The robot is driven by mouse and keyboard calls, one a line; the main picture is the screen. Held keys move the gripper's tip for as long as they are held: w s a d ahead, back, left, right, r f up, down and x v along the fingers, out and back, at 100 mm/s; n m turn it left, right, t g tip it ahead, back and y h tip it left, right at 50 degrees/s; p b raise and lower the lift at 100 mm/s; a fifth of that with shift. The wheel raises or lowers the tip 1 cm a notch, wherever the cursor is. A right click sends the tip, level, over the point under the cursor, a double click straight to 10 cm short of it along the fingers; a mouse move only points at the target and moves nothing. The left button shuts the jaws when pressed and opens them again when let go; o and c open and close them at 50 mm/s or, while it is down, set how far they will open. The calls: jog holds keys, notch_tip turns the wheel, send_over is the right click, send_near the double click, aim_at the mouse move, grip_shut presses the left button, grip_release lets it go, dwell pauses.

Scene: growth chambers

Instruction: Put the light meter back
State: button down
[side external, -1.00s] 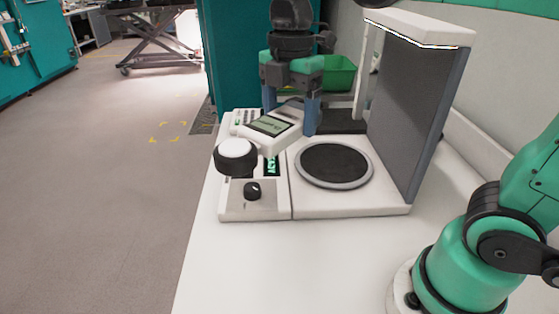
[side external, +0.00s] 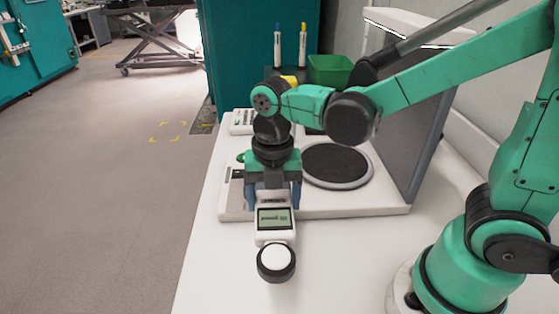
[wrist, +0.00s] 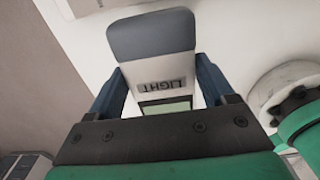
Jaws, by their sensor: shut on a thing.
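The light meter (side external: 275,219) is a white handheld unit with a small greenish screen and a round white sensor dome (side external: 276,257) in a black ring. My gripper (side external: 273,194) is shut on its body, with one blue finger on each side. The dome end points toward the side camera, in front of the white chamber base. How high it is above the bench I cannot tell. In the wrist view the meter (wrist: 152,58) lies between the fingers (wrist: 160,88), with its LIGHT label showing upside down and a dark grey end.
The white chamber base (side external: 350,205) has a round dark plate (side external: 337,165) and a tall grey panel at right. A green bin (side external: 330,70) and two pens (side external: 290,46) stand behind. A white keypad unit (side external: 241,121) is at back left. The front bench (side external: 235,275) is clear.

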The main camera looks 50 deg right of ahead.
jog(key=shift+f, duration=4.05)
grip_release()
jog(key=shift+f, duration=0.15)
